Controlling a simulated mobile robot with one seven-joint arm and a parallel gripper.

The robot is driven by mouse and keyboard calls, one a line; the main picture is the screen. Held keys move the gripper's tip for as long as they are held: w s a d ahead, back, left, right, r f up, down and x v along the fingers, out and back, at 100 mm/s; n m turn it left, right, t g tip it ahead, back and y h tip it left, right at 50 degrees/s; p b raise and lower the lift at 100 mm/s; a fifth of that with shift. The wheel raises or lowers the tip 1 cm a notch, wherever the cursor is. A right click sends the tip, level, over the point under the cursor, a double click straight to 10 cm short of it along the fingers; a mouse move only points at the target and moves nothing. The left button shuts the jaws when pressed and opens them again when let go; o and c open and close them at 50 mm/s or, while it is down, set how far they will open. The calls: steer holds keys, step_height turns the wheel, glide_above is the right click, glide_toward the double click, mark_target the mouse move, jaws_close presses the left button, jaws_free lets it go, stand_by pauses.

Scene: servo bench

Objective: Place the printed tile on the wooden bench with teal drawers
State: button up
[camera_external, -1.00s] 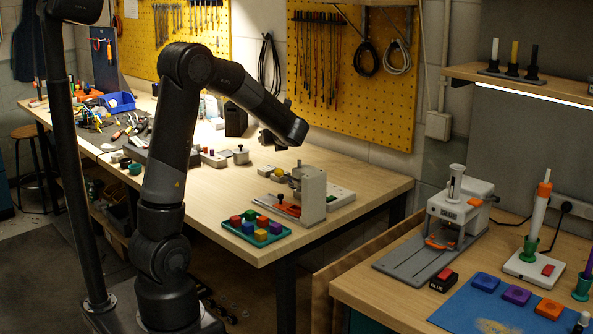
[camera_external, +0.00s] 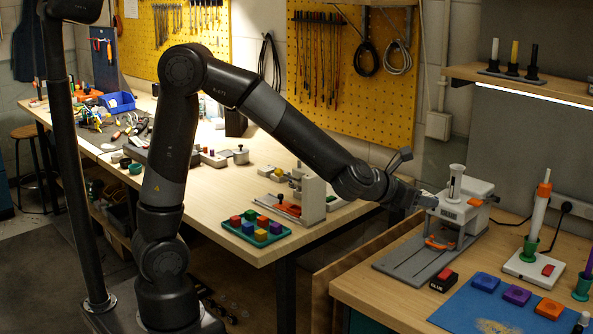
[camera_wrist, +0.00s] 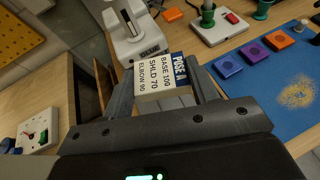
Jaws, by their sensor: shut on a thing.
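The printed tile (camera_wrist: 158,80) is a small white block with a blue end and black lettering. In the wrist view my gripper (camera_wrist: 163,82) is shut on it, with a finger on either side. In the external view my gripper (camera_external: 418,201) is in the air at the left of the white press, and the tile cannot be made out clearly. The wooden bench (camera_external: 372,298) is at the lower right, its top partly covered. A little teal shows under its front edge; its drawers are mostly outside the view.
Another wooden bench (camera_external: 375,183) with tools stands to the left, across a gap.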

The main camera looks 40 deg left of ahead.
steer(key=s+d+m+g+h, duration=0.45)
steer(key=s+d, duration=0.55)
steer(key=s, duration=0.5)
steer(key=s+d+m+g+h, duration=0.4)
steer(key=s+d, duration=0.5)
steer(key=s, duration=0.6)
steer(key=s+d+m+g, duration=0.2)
steer(key=s+m, duration=0.2)
steer(key=s, duration=0.8)
steer(key=shift+f+h, duration=0.35)
steer(key=shift+f, duration=0.1)
